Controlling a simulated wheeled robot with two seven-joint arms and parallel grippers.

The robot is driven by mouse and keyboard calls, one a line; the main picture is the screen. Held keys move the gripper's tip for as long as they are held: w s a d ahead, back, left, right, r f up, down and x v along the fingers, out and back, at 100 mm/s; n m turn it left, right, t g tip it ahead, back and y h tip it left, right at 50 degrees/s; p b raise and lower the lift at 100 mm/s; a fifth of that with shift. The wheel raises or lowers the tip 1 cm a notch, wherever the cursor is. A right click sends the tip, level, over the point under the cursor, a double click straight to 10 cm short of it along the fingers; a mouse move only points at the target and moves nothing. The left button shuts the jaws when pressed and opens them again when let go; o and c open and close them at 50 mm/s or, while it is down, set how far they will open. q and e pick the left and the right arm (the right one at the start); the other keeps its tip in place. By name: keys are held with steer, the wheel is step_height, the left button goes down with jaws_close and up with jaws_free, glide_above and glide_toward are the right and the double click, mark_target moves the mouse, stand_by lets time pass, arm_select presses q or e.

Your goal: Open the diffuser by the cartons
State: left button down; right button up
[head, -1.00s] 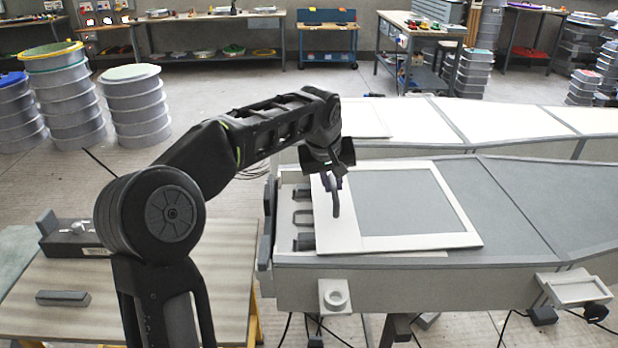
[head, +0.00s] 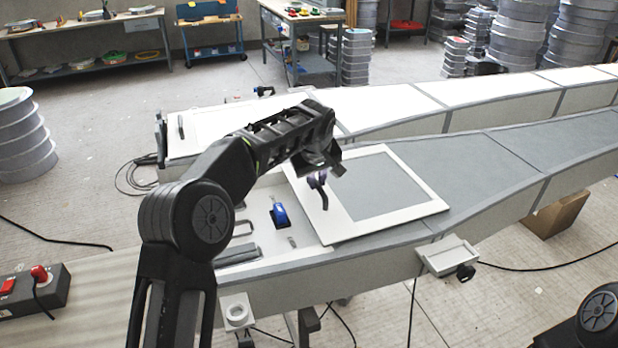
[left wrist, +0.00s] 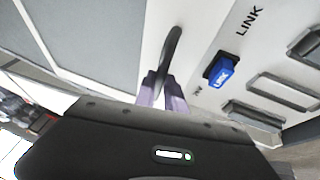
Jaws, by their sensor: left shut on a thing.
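The near diffuser (head: 407,212) is a white-framed panel with a grey middle, lying on the near long grey unit. It is slid to the right, baring a white recess (head: 268,185) at the unit's left end. My left gripper (head: 319,180) is shut on the diffuser's dark upright handle (head: 324,198). The left wrist view shows the handle (left wrist: 173,48) between my purple fingertips (left wrist: 163,92). A blue connector (head: 279,215) marked LINK sits in the bared recess; it also shows in the left wrist view (left wrist: 220,71). A brown carton (head: 556,215) stands on the floor beside this unit. My right gripper is out of view.
A second long unit (head: 400,104) lies behind, its white panel (head: 212,128) with a dark handle at the left end. A wooden table (head: 105,285) with a red-switch box (head: 40,290) is at front left. Cables run over the floor. Stacked grey rings stand around.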

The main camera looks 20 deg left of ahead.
arm_select(q)
steer(key=c, duration=1.4)
jaws_free()
steer(key=b+v, duration=0.1)
steer(key=v, duration=0.6)
steer(key=shift+s+r, duration=0.2)
steer(key=shift+r, duration=0.15)
